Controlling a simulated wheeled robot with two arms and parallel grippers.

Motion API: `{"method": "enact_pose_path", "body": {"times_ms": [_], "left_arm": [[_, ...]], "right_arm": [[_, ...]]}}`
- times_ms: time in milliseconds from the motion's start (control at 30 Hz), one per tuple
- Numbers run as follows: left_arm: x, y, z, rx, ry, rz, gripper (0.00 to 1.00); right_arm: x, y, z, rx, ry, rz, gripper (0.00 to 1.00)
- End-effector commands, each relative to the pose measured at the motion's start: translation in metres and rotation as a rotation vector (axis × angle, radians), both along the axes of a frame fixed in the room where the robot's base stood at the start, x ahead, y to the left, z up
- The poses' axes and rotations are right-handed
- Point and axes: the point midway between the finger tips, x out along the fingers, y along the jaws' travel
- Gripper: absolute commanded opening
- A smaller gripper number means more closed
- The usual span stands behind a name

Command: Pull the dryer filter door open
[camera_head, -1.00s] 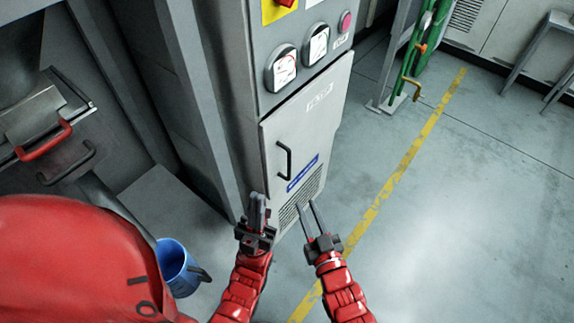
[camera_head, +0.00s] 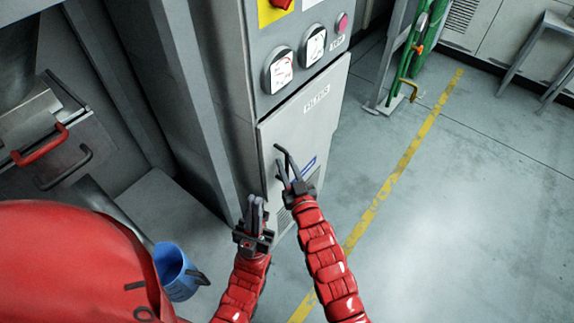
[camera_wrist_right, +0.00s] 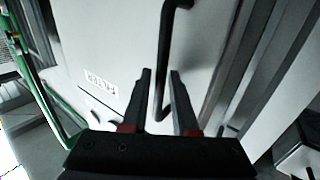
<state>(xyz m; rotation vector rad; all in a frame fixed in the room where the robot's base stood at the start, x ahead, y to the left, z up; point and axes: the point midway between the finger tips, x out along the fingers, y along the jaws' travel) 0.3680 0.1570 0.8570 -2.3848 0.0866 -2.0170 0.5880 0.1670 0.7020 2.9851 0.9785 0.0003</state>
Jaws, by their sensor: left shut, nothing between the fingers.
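The filter door (camera_head: 300,125) is a grey panel low on the dryer cabinet, with a FILTER label (camera_head: 316,98); it looks closed. Its dark bar handle (camera_head: 287,155) is partly hidden by my right gripper (camera_head: 284,170). In the right wrist view, the handle (camera_wrist_right: 164,55) runs down between the two fingers of my right gripper (camera_wrist_right: 162,78), which are open around it. I cannot tell if either finger touches it. My left gripper (camera_head: 256,208) is shut and empty, below and left of the handle, in front of the cabinet's lower edge.
Two round gauges (camera_head: 296,58) and a pink button (camera_head: 343,22) sit above the door. A blue bucket (camera_head: 176,270) stands at the lower left. Green pipes (camera_head: 415,50) rise at the back right. The floor (camera_head: 465,200) right of the cabinet is clear.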

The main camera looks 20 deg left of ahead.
Motion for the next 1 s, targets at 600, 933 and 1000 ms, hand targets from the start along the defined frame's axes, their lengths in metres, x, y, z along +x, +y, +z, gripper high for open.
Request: {"method": "enact_pose_path", "body": {"times_ms": [600, 933, 1000], "left_arm": [[0.0000, 0.0000, 0.0000, 0.000, 0.000, 0.000, 0.00], [0.0000, 0.0000, 0.0000, 0.000, 0.000, 0.000, 0.00], [0.0000, 0.0000, 0.0000, 0.000, 0.000, 0.000, 0.00]], "right_arm": [[-0.0001, -0.0002, -0.0004, 0.000, 0.000, 0.000, 0.00], [-0.0001, -0.0002, -0.0005, 0.000, 0.000, 0.000, 0.00], [-0.0001, -0.0002, -0.0005, 0.000, 0.000, 0.000, 0.00]]}}
